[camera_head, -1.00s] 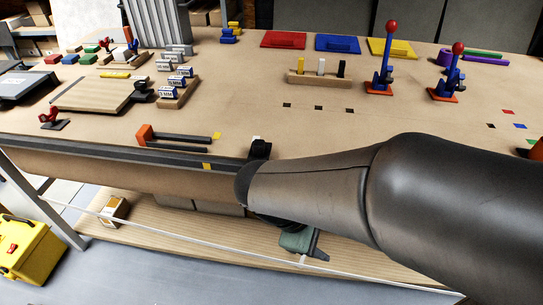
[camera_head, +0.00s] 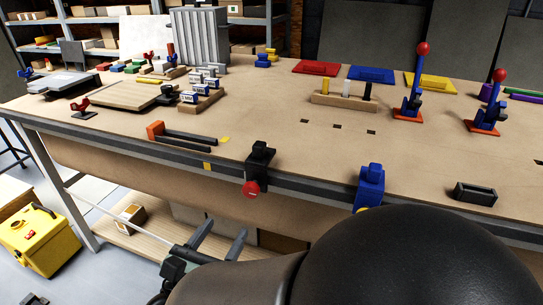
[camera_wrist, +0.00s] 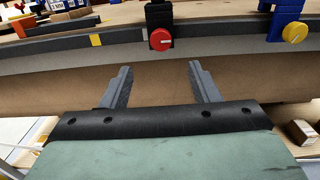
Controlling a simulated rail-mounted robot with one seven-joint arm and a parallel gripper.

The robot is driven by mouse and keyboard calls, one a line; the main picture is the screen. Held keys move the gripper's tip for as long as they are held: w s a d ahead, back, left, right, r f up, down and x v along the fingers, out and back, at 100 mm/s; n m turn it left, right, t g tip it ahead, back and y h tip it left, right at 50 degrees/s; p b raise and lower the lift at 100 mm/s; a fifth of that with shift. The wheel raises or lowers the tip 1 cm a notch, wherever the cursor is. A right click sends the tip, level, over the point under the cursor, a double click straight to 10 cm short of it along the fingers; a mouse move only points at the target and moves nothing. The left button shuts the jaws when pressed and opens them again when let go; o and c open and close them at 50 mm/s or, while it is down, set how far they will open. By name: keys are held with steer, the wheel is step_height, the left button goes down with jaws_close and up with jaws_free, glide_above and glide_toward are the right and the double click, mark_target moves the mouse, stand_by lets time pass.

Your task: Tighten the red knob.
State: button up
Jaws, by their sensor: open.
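The red knob (camera_head: 251,189) is on the front of a black clamp (camera_head: 260,160) at the table's front edge. In the wrist view the red knob (camera_wrist: 161,40) sits above and between my fingers, with a short pale mark on its face. The black clamp (camera_wrist: 160,14) rises behind it. My gripper (camera_head: 221,236) is below and left of the knob in the head view, in front of the table edge. In the wrist view my gripper (camera_wrist: 160,68) has its two fingers wide apart, with nothing between them. It does not touch the knob.
A blue clamp (camera_head: 369,188) with a yellow knob (camera_wrist: 295,32) is on the same edge to the right. The tabletop (camera_head: 290,140) bears a block rack (camera_head: 343,104), levers and coloured panels. A lower shelf (camera_head: 120,232) and a yellow toolbox (camera_head: 37,240) are below.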

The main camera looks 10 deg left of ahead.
mark_target(249, 193)
steer(key=x, duration=1.2)
steer(key=shift+c, duration=0.4)
steer(key=c, duration=0.9)
